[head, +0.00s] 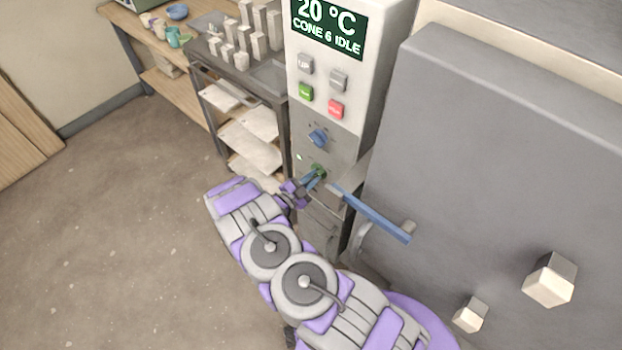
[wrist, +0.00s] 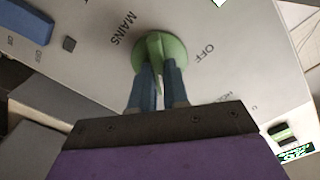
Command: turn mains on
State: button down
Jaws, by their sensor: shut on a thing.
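The mains switch is a round green knob (wrist: 158,48) with a raised grip bar, set in the grey control panel (head: 345,149). In the wrist view the panel reads "MAINS" to the knob's left and "OFF" to its right. My gripper (wrist: 158,78) has its two blue fingers shut on the knob's grip bar. In the head view my gripper (head: 314,178) reaches the panel's lower part, over the green knob (head: 319,169), which is partly hidden.
Above the knob are a blue knob (head: 318,137), several buttons and a display (head: 329,27) reading "20 °C CONE 6 IDLE". The grey kiln door (head: 490,150) with a blue handle bar (head: 372,213) stands close on the right. A cart with shelves (head: 262,90) stands left.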

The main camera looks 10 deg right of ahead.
jog(key=shift+a+f+m, duration=0.1)
jog(key=shift+m, duration=0.5)
jog(key=c, duration=1.3)
grip_release()
jog(key=shift+w, duration=0.1)
jog(key=shift+c, duration=0.2)
jog(key=shift+o, duration=1.1)
jog(key=p+v, duration=0.1)
jog(key=v, duration=1.6)
jog(key=shift+a+p, duration=0.15)
jog(key=shift+p, duration=0.15)
